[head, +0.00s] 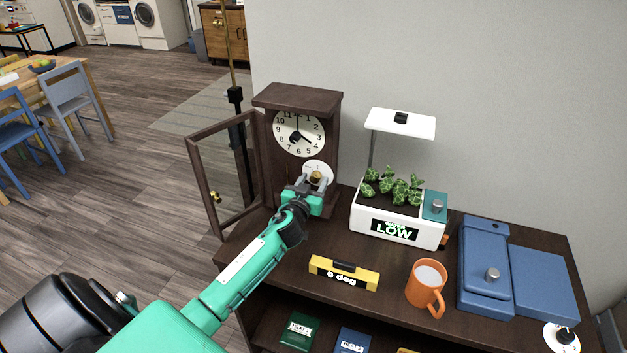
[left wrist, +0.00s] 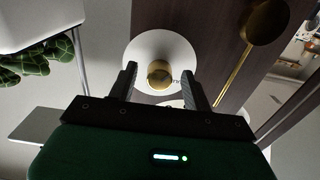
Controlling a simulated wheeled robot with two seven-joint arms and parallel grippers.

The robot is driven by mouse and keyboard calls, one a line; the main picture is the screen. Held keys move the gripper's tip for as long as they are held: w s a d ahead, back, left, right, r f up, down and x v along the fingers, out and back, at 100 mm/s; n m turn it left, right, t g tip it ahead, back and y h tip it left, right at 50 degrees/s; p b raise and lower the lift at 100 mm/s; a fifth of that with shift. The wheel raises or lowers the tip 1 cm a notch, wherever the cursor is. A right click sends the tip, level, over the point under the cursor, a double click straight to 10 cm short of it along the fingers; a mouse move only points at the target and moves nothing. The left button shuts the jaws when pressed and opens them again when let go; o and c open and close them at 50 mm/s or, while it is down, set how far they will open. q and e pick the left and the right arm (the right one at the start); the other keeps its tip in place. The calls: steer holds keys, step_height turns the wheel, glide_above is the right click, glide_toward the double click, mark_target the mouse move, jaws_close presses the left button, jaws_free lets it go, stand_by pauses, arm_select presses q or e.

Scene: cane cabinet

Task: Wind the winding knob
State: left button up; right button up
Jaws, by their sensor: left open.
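A dark wooden clock (head: 297,97) stands at the back left of the cabinet, its framed door (head: 193,160) swung open to the left. Below its main face (head: 315,138) is a small white dial (head: 318,166) with a brass winding knob (head: 316,176). My left gripper (head: 315,184) is open in front of the knob. In the left wrist view, the winding knob (left wrist: 159,74) shows between the two fingertips of the left gripper (left wrist: 160,86), with gaps on both sides. I cannot tell how deep the fingers reach around it. My right gripper is out of view.
A white planter (head: 397,226) with a lamp stands right of the clock. A yellow level (head: 344,273), an orange mug (head: 426,286) and a blue box (head: 484,268) stand on the dark cabinet top. A brass disc (left wrist: 265,22) shows beside the knob in the wrist view.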

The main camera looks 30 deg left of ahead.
arm_select(q)
steer(key=shift+w, duration=0.2)
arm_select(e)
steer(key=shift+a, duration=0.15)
arm_select(q)
steer(key=c, duration=1)
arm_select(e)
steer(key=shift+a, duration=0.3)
arm_select(q)
steer(key=shift+m, duration=0.3)
